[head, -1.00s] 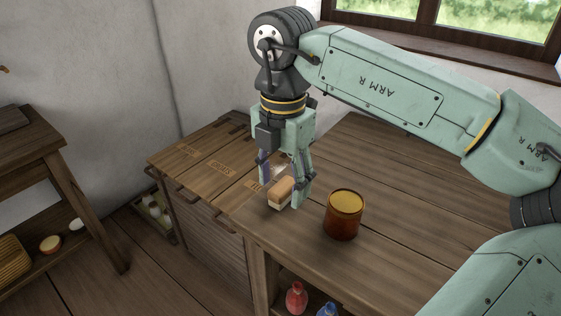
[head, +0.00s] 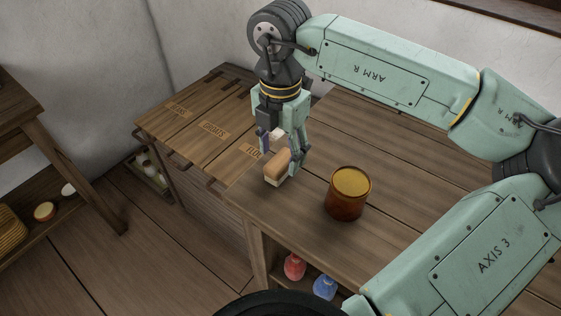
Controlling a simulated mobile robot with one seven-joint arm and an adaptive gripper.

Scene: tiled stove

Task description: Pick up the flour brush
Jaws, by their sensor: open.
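The flour brush (head: 276,172), with a tan wooden top and pale bristles below, is on the wooden worktop (head: 400,165) near its left front edge. My gripper (head: 278,165) points down over the brush from behind, its two fingers spread. The right finger comes down close beside the brush's right side; I cannot tell whether it touches. The left finger's tip is at the brush's far left. A small pale piece shows between the fingers, behind the brush, partly hidden.
An amber jar (head: 347,195) stands on the worktop just right of the brush. Labelled wooden bin lids (head: 205,130) lie left of it. A red bottle (head: 294,267) and a blue bottle (head: 325,287) are on the shelf below. The worktop behind the jar is clear.

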